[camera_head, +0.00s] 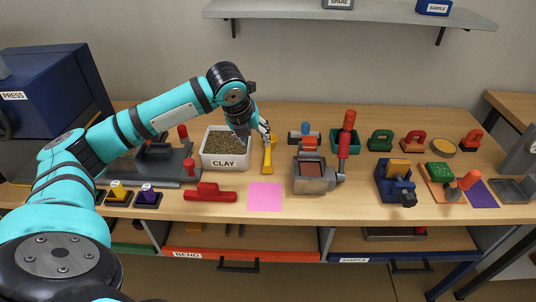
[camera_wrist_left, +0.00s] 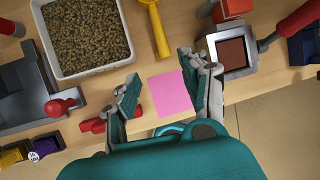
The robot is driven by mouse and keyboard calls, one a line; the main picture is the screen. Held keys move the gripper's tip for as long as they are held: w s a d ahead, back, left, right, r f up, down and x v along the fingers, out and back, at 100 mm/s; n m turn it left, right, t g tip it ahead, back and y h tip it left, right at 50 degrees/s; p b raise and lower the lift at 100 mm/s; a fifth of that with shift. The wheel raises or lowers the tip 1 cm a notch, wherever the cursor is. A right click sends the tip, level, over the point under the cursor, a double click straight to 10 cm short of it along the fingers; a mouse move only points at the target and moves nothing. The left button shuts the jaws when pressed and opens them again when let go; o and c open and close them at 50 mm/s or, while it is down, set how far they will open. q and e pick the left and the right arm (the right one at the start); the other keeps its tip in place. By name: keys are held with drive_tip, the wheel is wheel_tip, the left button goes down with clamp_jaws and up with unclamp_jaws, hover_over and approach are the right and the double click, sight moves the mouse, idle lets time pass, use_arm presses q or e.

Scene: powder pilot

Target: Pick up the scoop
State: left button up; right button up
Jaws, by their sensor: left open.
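The yellow scoop (camera_head: 268,160) lies on the table just right of the white clay box (camera_head: 226,163), its handle pointing toward the front edge. In the left wrist view the scoop (camera_wrist_left: 160,32) shows at the top, its upper end cut off by the frame. My left gripper (camera_head: 264,130) is above the table near the clay box and the scoop's far end. In the left wrist view its two fingers (camera_wrist_left: 160,72) are spread with nothing between them, and the scoop handle lies beyond the fingertips. My right gripper is not seen.
A pink sheet (camera_head: 265,196) lies in front of the scoop. A red-handled tool (camera_head: 209,192) lies left of the sheet. A grey press block (camera_head: 313,178) with a red handle stands right of the scoop. A shelf (camera_head: 350,14) hangs above the back.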

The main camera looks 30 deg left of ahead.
sight(266, 160)
use_arm(q)
drive_tip(key=x, duration=1.5)
drive_tip(key=shift+w+f, duration=0.2)
drive_tip(key=shift+f, duration=0.05)
clamp_jaws()
